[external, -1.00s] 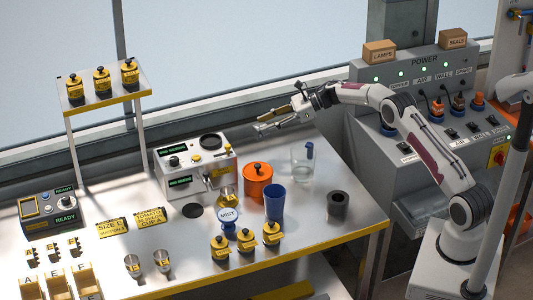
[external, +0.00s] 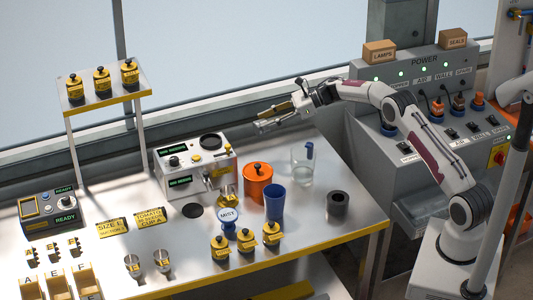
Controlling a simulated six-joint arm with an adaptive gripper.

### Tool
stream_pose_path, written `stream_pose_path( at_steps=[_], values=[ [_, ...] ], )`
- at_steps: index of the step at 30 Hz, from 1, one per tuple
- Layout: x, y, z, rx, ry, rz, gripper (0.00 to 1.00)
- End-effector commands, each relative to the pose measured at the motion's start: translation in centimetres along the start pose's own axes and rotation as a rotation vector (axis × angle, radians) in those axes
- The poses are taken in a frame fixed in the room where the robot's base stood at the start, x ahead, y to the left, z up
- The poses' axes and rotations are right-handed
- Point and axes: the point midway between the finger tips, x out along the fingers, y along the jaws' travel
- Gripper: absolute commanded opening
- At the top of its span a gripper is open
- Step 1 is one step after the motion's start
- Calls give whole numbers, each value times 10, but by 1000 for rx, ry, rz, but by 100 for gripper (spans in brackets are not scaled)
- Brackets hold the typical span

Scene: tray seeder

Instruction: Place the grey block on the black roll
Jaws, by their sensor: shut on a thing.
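The black roll (external: 338,209) is a short dark cylinder with a hole in its top. It stands upright near the right end of the metal table. My gripper (external: 270,116) is in the air above the back edge of the table, up and left of the roll and apart from it. Its fingers point left. It is shut on a small greyish thing that looks like the grey block (external: 265,123); the fingers partly hide it and its outline is hard to make out.
A glass beaker (external: 302,165), a blue cup (external: 275,203) and an orange pot (external: 258,184) stand left of the roll. A white machine (external: 198,172) stands at the back. Yellow-topped jars (external: 246,241) stand in front. The table right of the roll is clear.

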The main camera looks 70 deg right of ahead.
Motion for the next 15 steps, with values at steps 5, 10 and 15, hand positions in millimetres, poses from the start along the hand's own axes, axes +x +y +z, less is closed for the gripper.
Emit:
stream_pose_path(
  at_steps=[5,10,15],
  values=[
    [-12,-7,12,0,-2,-12,2],
    [-32,-15,33,6,-2,-27,1],
    [-53,-16,47,15,-2,-42,1]
  ],
)
